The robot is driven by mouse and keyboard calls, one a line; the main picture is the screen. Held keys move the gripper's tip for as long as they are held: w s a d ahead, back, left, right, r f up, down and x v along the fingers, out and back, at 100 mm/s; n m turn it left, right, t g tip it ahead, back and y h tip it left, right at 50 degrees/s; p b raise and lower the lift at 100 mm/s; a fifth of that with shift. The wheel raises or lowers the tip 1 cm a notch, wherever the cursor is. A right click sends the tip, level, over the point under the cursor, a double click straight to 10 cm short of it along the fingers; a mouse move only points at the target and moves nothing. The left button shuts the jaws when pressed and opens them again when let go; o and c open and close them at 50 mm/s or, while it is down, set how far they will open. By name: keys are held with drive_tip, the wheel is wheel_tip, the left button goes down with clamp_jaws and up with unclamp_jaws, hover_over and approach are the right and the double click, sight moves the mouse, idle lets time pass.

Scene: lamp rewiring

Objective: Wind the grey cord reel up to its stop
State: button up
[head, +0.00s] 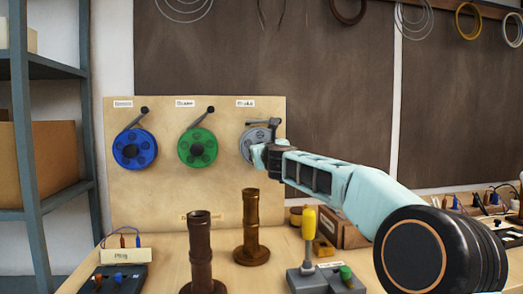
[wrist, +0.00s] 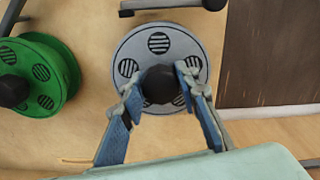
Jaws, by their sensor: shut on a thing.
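The grey cord reel (head: 247,141) hangs on the upright tan board, rightmost of three reels. In the wrist view the grey reel (wrist: 190,45) faces me, with slotted round holes and a black centre knob (wrist: 160,85). My gripper (wrist: 159,83) is shut on this knob, one finger on each side. In the head view my gripper (head: 262,155) comes from the right and hides much of the reel's lower right. A grey crank bar (wrist: 155,5) with a dark end lies nearly level above the reel, its top cut off by the frame.
The green reel (head: 198,147) is close on the left, and the blue reel (head: 135,149) is beyond it. Two brown posts (head: 250,232) and a grey block with a yellow-handled lever (head: 309,223) stand on the bench below. A shelf (head: 40,68) is at far left.

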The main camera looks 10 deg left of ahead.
idle(0.4)
drive_tip(key=o, duration=1.2)
drive_tip(key=shift+c, duration=0.2)
drive_tip(key=v, duration=1.2)
